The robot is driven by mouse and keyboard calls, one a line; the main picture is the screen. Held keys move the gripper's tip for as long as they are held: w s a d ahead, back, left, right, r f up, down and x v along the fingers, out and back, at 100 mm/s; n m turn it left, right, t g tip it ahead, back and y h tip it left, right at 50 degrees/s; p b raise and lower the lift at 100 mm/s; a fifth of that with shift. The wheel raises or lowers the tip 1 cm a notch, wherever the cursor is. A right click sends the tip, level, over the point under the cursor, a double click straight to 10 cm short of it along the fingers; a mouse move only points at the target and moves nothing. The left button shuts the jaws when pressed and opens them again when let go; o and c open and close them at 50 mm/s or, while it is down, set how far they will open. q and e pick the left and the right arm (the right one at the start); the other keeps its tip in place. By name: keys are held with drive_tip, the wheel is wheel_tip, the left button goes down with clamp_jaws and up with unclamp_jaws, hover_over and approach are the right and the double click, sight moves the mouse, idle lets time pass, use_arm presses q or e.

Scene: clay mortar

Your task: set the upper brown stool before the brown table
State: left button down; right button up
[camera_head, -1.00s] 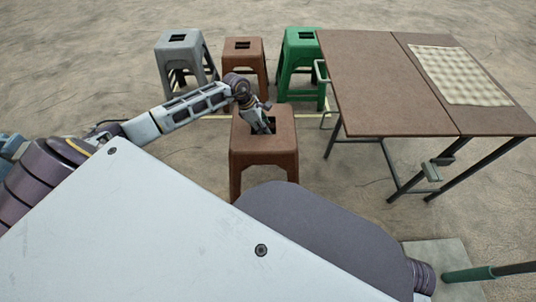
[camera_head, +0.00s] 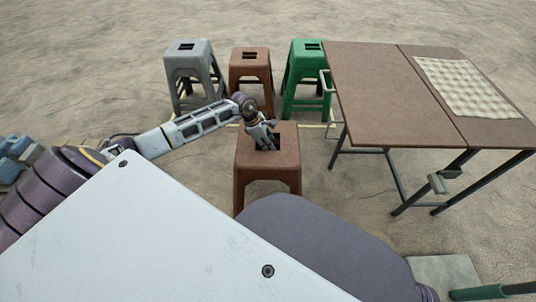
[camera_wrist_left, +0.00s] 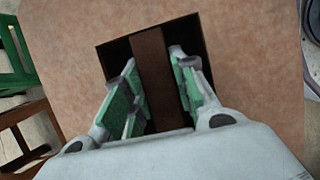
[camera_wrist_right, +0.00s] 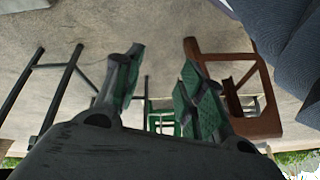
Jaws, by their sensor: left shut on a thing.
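A brown stool (camera_head: 268,174) stands out in front of the row of stools, to the left of the brown table (camera_head: 375,90). My left gripper (camera_head: 262,138) reaches into the square slot in its seat. In the left wrist view, its fingers (camera_wrist_left: 153,60) are on both sides of the seat's brown bar (camera_wrist_left: 150,55), shut on the stool. The seat looks level; whether the feet touch the floor is unclear. My right gripper (camera_wrist_right: 160,65) shows only in its wrist view, open and empty; a brown stool (camera_wrist_right: 258,127) is beyond it at the right.
A grey stool (camera_head: 192,62), another brown stool (camera_head: 249,68) and a green stool (camera_head: 302,68) stand in a row behind. A patterned cloth (camera_head: 462,85) lies on the table. My own body hides the floor nearest me. Floor shows between the stool and the table's legs.

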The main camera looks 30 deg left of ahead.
use_arm(q)
drive_tip(key=shift+f+b, duration=0.4)
drive_tip(key=shift+f, duration=1.05)
use_arm(e)
drive_tip(key=shift+w+a+f, duration=0.1)
drive_tip(key=shift+a+f, duration=0.05)
drive_tip(key=shift+f, duration=0.45)
drive_tip(key=shift+a+f, duration=0.15)
drive_tip(key=shift+f, duration=0.4)
use_arm(q)
wheel_tip(320, 180, down, 4)
drive_tip(key=shift+r+b, duration=0.15)
drive_tip(key=shift+b, duration=0.5)
use_arm(e)
drive_tip(key=f, duration=0.2)
drive_tip(key=f+t, duration=0.1)
drive_tip(key=shift+a+f+m+y, duration=0.1)
drive_tip(key=shift+a+m+y, duration=0.2)
drive_tip(key=shift+y, duration=0.1)
use_arm(q)
drive_tip(key=c, duration=1.5)
unclamp_jaws()
drive_tip(key=shift+f, duration=0.2)
drive_tip(key=shift+c, duration=0.2)
drive_tip(key=o, duration=0.4)
use_arm(e)
drive_tip(key=shift+w+r, duration=0.25)
drive_tip(key=shift+w, duration=0.05)
use_arm(q)
drive_tip(key=shift+r, duration=0.1)
